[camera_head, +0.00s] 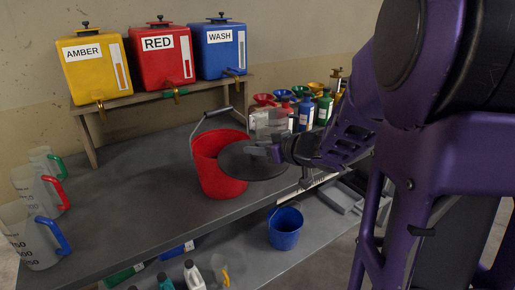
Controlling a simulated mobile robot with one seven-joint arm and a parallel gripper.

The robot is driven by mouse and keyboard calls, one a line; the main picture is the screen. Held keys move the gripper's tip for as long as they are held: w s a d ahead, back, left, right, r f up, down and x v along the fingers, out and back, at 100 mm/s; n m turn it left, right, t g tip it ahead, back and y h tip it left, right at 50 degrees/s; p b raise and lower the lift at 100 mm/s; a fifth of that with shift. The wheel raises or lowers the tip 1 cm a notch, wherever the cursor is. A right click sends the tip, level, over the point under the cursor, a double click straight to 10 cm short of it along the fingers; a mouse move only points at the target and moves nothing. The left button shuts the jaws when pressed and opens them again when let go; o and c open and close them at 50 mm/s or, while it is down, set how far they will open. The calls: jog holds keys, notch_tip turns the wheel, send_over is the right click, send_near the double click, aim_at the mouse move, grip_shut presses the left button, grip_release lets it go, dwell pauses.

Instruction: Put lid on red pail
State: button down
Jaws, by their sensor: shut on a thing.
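The red pail (218,178) stands upright on the grey workbench, its wire handle raised with a dark grip. A dark grey round lid (247,166) is held beside the pail's right side, overlapping the right part of its rim in the picture. My gripper (274,153) is shut on the lid near its upper right edge. I cannot tell whether the lid touches the pail. The pail's opening shows partly at the left; the rest is hidden behind the lid.
Amber, red and blue containers with taps (160,58) stand on a raised shelf behind. Measuring jugs (35,232) with coloured handles stand at the left. Bottles and funnels (305,113) are behind my gripper. A blue pail (285,232) sits lower at the front. The bench left of the red pail is clear.

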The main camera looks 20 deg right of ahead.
aim_at(240, 146)
jog(key=shift+r+x, duration=0.25)
jog(key=shift+x, duration=0.8)
jog(key=shift+r+x, duration=0.2)
jog(key=shift+x, duration=0.85)
jog(key=shift+r+b+x, duration=0.15)
jog(key=shift+b+x, duration=0.15)
jog(key=shift+x, duration=0.5)
jog(key=shift+r+b+x, duration=0.15)
jog(key=shift+b+x, duration=0.15)
jog(key=shift+x, duration=0.5)
jog(key=shift+w+a+r, duration=0.1)
jog(key=shift+w+r, duration=0.05)
jog(key=shift+w, duration=0.3)
jog(key=w+a+p, duration=0.1)
jog(key=w+a, duration=0.2)
jog(key=w, duration=0.5)
jog(key=shift+w+a+f, duration=0.25)
jog(key=shift+w, duration=0.1)
jog(key=shift+f, duration=0.5)
jog(key=c, duration=0.5)
grip_release()
